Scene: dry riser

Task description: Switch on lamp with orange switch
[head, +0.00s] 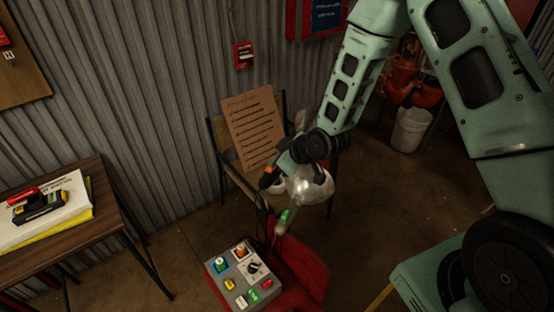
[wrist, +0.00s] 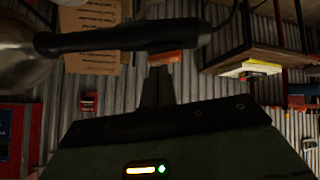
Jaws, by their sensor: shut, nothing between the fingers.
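A lamp with a silvery dome shade (head: 312,187) and a dark handle stands by a chair in the head view. In the wrist view its shade (wrist: 18,45) is at upper left, and its black handle (wrist: 110,38) runs across the top. An orange switch (wrist: 165,57) shows at the handle's edge; an orange patch (head: 271,170) appears there in the head view. My gripper (wrist: 157,72) is shut and empty, its dark fingertips close to the orange switch. I cannot tell whether they touch it, or whether the lamp is lit.
A grey control box (head: 240,278) with coloured buttons rests on a red seat (head: 308,262) in front. A chair (head: 226,165) holding a cardboard sign (head: 254,125) stands behind the lamp. A wooden table (head: 98,190) is at left, a white bucket (head: 411,130) at right.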

